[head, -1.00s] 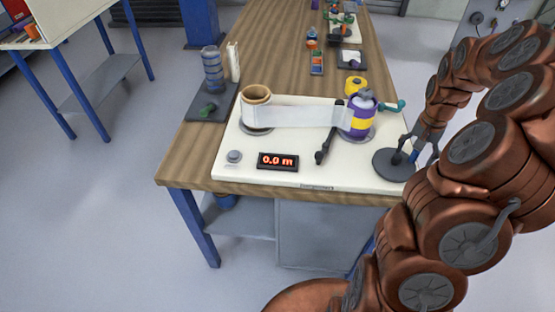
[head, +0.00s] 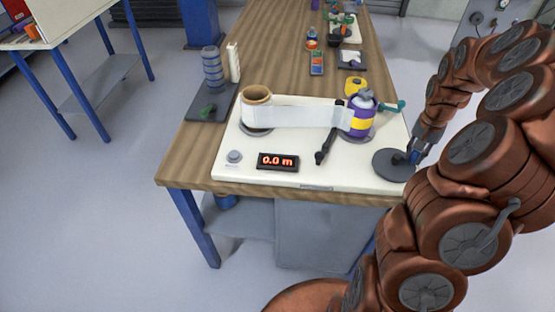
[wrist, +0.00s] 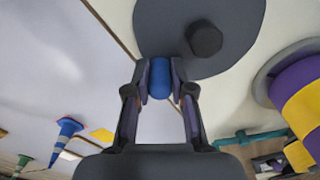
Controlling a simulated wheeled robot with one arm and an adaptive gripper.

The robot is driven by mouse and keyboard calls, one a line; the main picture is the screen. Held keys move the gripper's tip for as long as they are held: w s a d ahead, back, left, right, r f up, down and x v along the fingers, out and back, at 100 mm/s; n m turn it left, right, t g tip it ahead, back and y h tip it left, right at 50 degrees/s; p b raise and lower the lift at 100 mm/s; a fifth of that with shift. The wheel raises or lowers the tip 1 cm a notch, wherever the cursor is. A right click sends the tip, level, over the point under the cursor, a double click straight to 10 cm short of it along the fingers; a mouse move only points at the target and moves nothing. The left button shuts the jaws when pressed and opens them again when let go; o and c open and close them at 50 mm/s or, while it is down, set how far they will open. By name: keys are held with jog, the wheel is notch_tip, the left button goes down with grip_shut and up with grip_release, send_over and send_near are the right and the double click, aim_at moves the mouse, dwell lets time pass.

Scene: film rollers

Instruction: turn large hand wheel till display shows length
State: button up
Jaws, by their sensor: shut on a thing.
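The large hand wheel (head: 384,167) is a flat dark grey disc lying at the right end of the white board. In the wrist view the wheel (wrist: 185,15) shows a dark hub and a blue handle knob (wrist: 160,78) at its rim. My gripper (head: 413,157) is at the wheel's right edge. In the wrist view my gripper (wrist: 160,85) has its fingers on both sides of the blue knob, shut on it.
Clear film runs from a cardboard-core roll (head: 257,108) to a purple and yellow roll (head: 360,118). A black lever (head: 325,148) and a grey button (head: 234,157) are on the white board (head: 330,183). A teal crank (head: 393,106) sits behind the wheel.

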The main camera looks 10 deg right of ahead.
aim_at(399, 152)
jog(key=shift+w, duration=1.15)
jog(key=shift+a, duration=0.1)
jog(key=shift+w+a, duration=0.25)
jog(key=shift+w, duration=0.25)
jog(key=shift+w+a, duration=0.3)
jog(key=shift+w, duration=0.1)
jog(key=shift+a, duration=0.15)
